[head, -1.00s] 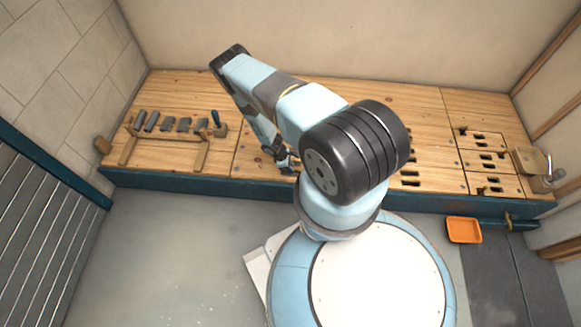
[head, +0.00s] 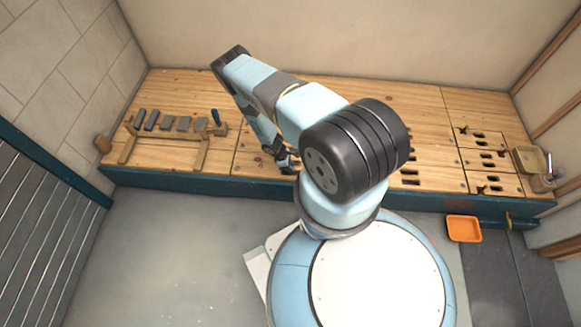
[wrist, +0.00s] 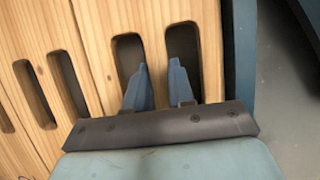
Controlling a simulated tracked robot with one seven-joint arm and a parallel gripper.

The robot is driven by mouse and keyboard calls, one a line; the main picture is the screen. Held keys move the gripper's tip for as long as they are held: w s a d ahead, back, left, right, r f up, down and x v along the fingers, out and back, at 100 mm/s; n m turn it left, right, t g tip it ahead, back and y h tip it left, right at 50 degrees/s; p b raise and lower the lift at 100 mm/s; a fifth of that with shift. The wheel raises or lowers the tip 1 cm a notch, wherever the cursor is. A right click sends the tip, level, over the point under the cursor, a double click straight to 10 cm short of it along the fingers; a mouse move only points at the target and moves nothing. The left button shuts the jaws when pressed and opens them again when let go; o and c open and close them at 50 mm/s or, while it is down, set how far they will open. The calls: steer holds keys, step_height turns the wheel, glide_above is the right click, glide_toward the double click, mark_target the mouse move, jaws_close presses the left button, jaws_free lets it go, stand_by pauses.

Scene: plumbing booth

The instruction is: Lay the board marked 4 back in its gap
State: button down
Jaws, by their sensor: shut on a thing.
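A light wooden board (wrist: 95,40) with two long dark slots fills the middle of the wrist view. I cannot read a number on it. My gripper (wrist: 160,80) has one finger in each slot and is shut on the strip of wood between them. In the head view my gripper (head: 286,162) is low at the front edge of the bench, and my arm hides most of the board. I cannot tell whether the board is raised or level with its neighbours, and no open gap shows.
Other slotted boards (wrist: 48,30) lie to the left in the wrist view. The wooden bench (head: 200,90) has several flat tools (head: 165,123) on a rack at its left. More slotted panels (head: 485,140) and a tan tray (head: 530,158) are at its right. An orange tray (head: 463,229) is on the floor.

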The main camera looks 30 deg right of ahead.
steer(key=c, duration=0.9)
jaws_free()
steer(key=shift+f, duration=0.1)
steer(key=v, duration=1.3)
steer(key=shift+a+r, duration=0.1)
steer(key=shift+r, duration=0.25)
